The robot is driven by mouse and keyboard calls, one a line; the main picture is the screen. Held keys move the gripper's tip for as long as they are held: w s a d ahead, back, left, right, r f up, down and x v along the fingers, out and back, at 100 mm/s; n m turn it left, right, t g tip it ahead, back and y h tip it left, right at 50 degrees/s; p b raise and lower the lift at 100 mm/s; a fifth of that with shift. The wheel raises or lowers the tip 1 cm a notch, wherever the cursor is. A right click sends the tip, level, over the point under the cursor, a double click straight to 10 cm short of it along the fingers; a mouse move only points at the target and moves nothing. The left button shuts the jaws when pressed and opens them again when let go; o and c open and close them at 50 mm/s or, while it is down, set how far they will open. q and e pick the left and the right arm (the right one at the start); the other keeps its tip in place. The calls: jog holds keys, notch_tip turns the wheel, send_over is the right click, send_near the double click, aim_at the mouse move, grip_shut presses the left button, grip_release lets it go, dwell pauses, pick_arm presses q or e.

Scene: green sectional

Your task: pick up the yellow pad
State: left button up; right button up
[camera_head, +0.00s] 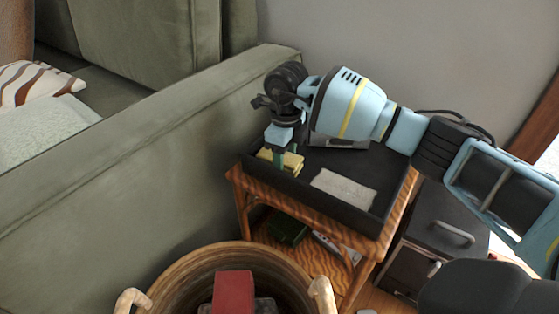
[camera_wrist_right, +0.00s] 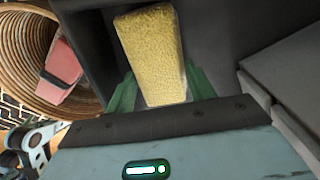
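The yellow pad (camera_head: 292,161) lies in the left end of a black tray (camera_head: 322,207) on a small wooden table (camera_head: 312,262). My right gripper (camera_head: 279,160) points down at the pad, and its fingers partly hide it. In the right wrist view the pad (camera_wrist_right: 150,48) lies between the two green fingers (camera_wrist_right: 160,85), one close along each side. I cannot tell whether the fingers press on it. The pad appears low in the tray. My left gripper is in neither view.
A pale flat sheet (camera_head: 343,188) lies in the tray's right half, with a grey device (camera_head: 338,143) behind it. The green sofa arm (camera_head: 150,165) stands close left of the table. A round basket (camera_head: 185,275) holding a red item (camera_head: 233,290) stands in front. A dark cabinet (camera_head: 440,222) is at right.

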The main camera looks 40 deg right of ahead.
aim_at(287, 158)
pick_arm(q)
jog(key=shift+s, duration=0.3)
pick_arm(e)
jog(key=shift+c, duration=0.2)
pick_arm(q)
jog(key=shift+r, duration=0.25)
pick_arm(e)
jog(key=shift+r, duration=0.2)
jog(key=shift+s+r+p, duration=0.15)
jog(key=shift+r+p, duration=0.05)
jog(key=shift+p, duration=0.25)
notch_tip(287, 158, up, 7)
jog(key=p, duration=0.3)
pick_arm(q)
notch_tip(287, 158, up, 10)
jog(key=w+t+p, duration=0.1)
jog(key=p, duration=0.5)
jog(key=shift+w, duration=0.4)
pick_arm(e)
jog(key=s+d, duration=0.3)
jog(key=s, duration=0.6)
jog(key=s+d, duration=0.3)
jog(key=s, duration=0.6)
jog(key=shift+s+d+f, duration=0.25)
jog(key=shift+s+f, duration=0.05)
jog(key=shift+f, duration=0.1)
